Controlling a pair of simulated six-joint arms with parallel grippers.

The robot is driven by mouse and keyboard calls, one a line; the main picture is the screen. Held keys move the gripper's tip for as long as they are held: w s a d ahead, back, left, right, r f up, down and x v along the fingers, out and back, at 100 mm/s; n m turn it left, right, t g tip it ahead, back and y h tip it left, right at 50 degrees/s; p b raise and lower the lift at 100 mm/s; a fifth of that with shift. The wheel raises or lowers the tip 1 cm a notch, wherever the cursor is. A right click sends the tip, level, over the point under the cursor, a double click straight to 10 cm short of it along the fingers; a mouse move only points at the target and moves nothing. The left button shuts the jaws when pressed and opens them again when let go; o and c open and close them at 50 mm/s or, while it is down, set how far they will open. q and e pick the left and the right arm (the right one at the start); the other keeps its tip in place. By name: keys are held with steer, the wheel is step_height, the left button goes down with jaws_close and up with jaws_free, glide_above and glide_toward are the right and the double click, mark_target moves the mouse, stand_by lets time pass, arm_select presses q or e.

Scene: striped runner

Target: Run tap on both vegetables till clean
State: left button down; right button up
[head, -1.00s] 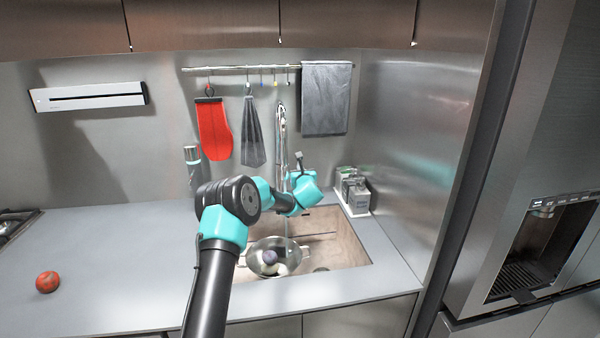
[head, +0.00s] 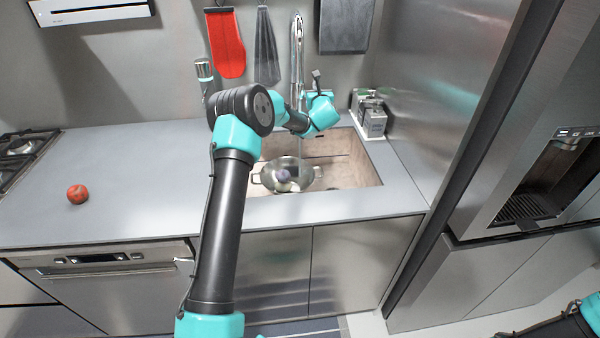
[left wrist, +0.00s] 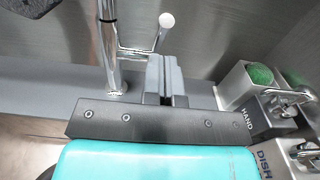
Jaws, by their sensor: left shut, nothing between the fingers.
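A metal pot with two side handles (head: 262,178) sits in the sink (head: 345,172). A purplish round vegetable (head: 283,175) and a whitish one (head: 293,187) lie in it. The chrome tap (head: 297,48) rises behind the sink. A faint pale vertical streak shows under it; I cannot tell if it is water. My left gripper (head: 315,90) is beside the tap, partly hidden by its own wrist. In the left wrist view its fingers (left wrist: 165,77) are shut and empty, close to the tap's lever (left wrist: 140,52); contact is unclear. My right gripper is out of view.
A tomato-like red item (head: 77,194) lies on the left counter (head: 140,185). Soap dispensers (head: 372,118) stand right of the tap. A red mitt (head: 226,45) and grey cloths hang behind. The fridge (head: 500,180) bounds the right.

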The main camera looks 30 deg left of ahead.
arm_select(q)
steer(key=v, duration=0.8)
steer(key=shift+s+d, duration=0.2)
steer(key=shift+s, duration=0.05)
